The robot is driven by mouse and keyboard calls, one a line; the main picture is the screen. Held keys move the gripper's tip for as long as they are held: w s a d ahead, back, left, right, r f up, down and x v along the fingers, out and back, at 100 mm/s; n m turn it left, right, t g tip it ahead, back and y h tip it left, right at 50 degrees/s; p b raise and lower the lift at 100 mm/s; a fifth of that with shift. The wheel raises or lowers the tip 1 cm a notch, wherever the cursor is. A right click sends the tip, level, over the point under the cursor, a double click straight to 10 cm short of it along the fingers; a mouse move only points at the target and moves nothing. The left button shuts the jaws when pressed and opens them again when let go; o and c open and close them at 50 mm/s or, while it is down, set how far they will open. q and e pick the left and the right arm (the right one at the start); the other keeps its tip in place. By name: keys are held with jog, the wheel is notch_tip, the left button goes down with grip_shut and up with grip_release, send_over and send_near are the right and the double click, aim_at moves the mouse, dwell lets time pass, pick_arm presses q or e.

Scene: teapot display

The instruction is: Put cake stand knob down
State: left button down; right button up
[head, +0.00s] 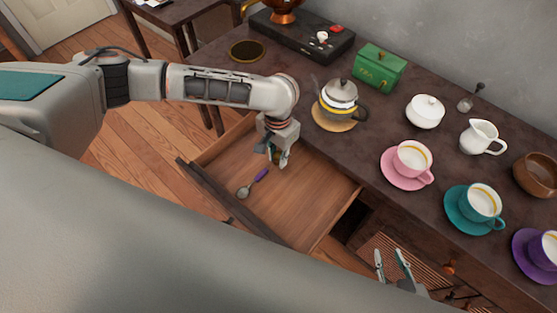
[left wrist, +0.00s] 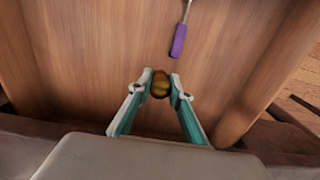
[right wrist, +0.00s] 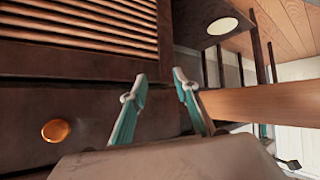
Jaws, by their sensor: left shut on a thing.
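The cake stand knob, a small round brassy ball (left wrist: 160,84), is pinched between the fingertips of my left gripper (left wrist: 160,80). In the head view my left gripper (head: 278,160) points down into the open wooden drawer (head: 300,205). The knob is mostly hidden there by the fingers. I cannot tell whether the knob touches the drawer floor. My right gripper (head: 391,262) is open and empty, low in front of the counter; it also shows in the right wrist view (right wrist: 160,80).
A spoon with a purple handle (head: 260,175) lies in the drawer beside my left gripper. The counter holds a glass teapot (head: 340,98), a green box (head: 379,67), a white sugar bowl (head: 425,112), a creamer (head: 480,138) and several cups on saucers. The drawer's right part is bare.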

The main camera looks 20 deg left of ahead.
pick_arm(q)
notch_tip(320, 180, down, 2)
jog(key=shift+s+f, duration=0.1)
jog(key=shift+f, duration=0.1)
pick_arm(e)
jog(key=shift+w+d+r, duration=0.2)
jog(key=shift+w+r, duration=0.05)
jog(key=shift+w, duration=0.4)
pick_arm(q)
jog(key=shift+f, duration=0.15)
pick_arm(e)
jog(key=shift+a, duration=0.1)
